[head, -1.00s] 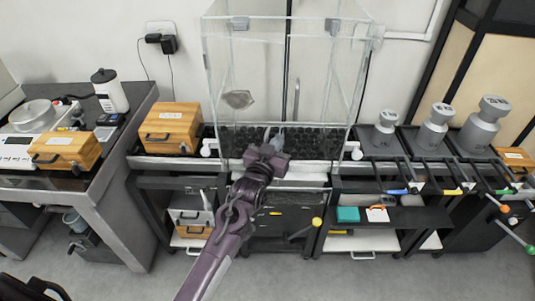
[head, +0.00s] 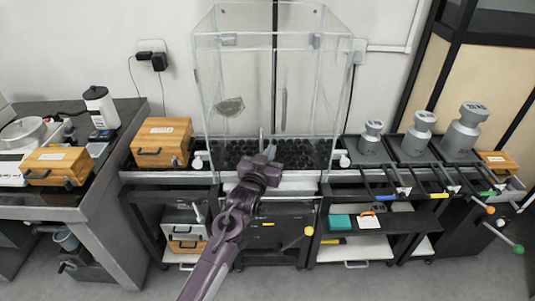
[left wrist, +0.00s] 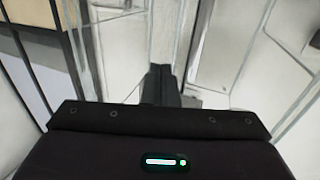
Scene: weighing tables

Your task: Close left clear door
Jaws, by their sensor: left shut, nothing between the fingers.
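A tall clear case (head: 205,85) with thin pale edges stands at the centre of the bench in the head view. The left clear door cannot be told apart from the other panes, so I cannot tell how far it stands open. A thin upright handle-like bar (head: 284,105) shows near the middle of the case. My left gripper (head: 263,148) is shut and empty, low at the front of the case. In the left wrist view its dark fingers (left wrist: 160,84) are together, with clear panes and pale edges around them. I cannot tell whether they touch a pane. My right gripper is not in view.
A grey-brown lump (head: 230,106) shows within the case, above a bed of dark round pieces (head: 300,150). A wooden box (head: 162,142) stands close to the left. Grey weights (head: 418,138) stand to the right. White knobs (head: 345,160) flank the case base.

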